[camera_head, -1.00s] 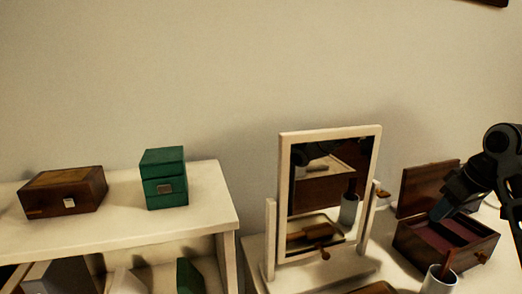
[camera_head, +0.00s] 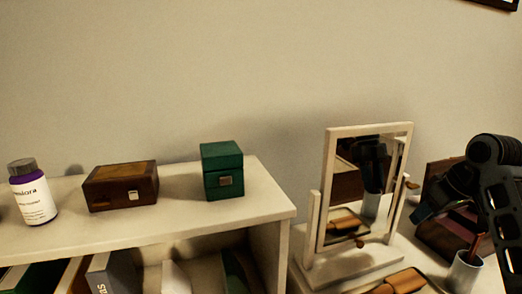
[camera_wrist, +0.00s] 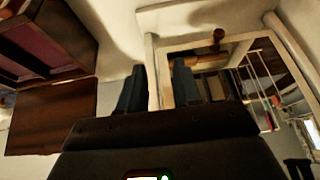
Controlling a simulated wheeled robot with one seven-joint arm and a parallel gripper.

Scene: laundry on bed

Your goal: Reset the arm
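My gripper (camera_head: 432,207) is at the right of the head view, in front of the open wooden box (camera_head: 450,238) and beside the tilting mirror. In the wrist view, its two blue-grey fingers (camera_wrist: 158,88) stand apart with nothing visible between them. The open box (camera_wrist: 45,35) with a dark red lining shows at the upper left of the wrist view. The mirror (camera_wrist: 238,62) fills the right side of that view, close beyond the fingers.
A cream shelf (camera_head: 60,236) on the left carries a white and purple bottle (camera_head: 33,195), a brown box (camera_head: 120,187) and a green box (camera_head: 222,172). A cup (camera_head: 465,272) with brushes stands near my arm.

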